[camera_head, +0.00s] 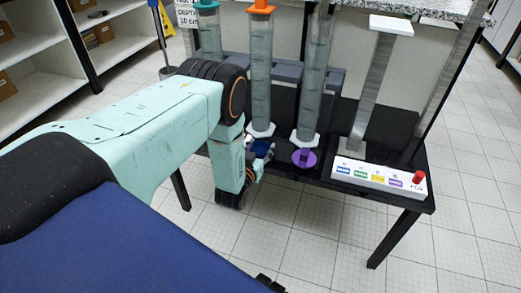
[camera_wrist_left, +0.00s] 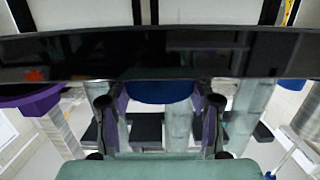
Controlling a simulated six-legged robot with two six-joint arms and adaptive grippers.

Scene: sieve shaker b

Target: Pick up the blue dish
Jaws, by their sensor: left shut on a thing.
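The blue dish (camera_head: 262,147) is at the foot of a tall clear tube, near the front edge of the black table, partly hidden by my left gripper. My left gripper (camera_head: 257,160) reaches it from the front left and is shut on it. In the left wrist view, the blue dish (camera_wrist_left: 160,92) shows as a curved blue rim between the two fingers (camera_wrist_left: 160,104), below the dark table edge. I cannot tell whether the dish is off its support. My right gripper is not in view.
A purple dish (camera_head: 305,158) sits under the neighbouring tube, close on the right. The orange-capped tube (camera_head: 259,75) stands above the blue dish. A white panel (camera_head: 380,179) with coloured labels and a red button is at the table's right. The floor in front is clear.

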